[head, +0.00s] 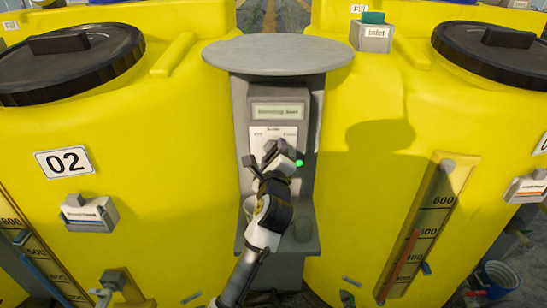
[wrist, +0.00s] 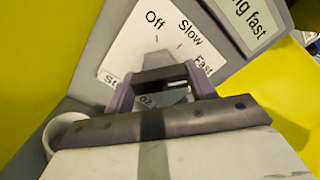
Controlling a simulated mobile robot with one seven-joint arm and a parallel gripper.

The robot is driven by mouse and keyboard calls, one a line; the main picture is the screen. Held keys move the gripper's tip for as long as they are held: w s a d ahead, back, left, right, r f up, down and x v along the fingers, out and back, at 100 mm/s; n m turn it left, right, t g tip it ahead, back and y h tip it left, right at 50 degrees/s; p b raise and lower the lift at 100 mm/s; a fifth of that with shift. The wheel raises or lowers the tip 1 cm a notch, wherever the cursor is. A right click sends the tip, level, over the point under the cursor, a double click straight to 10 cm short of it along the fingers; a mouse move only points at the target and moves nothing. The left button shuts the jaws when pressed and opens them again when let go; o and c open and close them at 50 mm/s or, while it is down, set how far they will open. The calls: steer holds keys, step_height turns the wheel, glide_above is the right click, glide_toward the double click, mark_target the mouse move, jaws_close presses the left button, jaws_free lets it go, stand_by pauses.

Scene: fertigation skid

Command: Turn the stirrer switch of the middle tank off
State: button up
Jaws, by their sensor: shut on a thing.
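The stirrer switch sits on a white plate (wrist: 135,48) marked Off, Slow and Fast, on a grey control post (head: 240,110) between two yellow tanks. My gripper (head: 279,150) is at this plate; in the wrist view its fingers (wrist: 160,80) are shut on the switch knob, which they mostly hide. A grey part of the switch (wrist: 156,60) shows just beyond the fingers, below the Off and Slow marks. I cannot tell its exact setting. A display (head: 279,111) is above the plate; its visible words end in "ng fast" in the wrist view (wrist: 250,20). A green light (head: 299,162) is lit.
The left tank (head: 150,130) bears the label 02 (head: 64,162). Another yellow tank (head: 370,150) stands close on the right. A round grey cover (head: 277,55) overhangs the post. A white cup-like thing (wrist: 62,130) is at the lower left in the wrist view.

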steer(key=n+b, duration=0.2)
steer(key=n, duration=0.2)
steer(key=shift+f, duration=0.1)
steer(key=n, duration=0.8)
steer(key=shift+n, duration=2.1)
steer(key=o, duration=1)
steer(key=shift+s, duration=0.1)
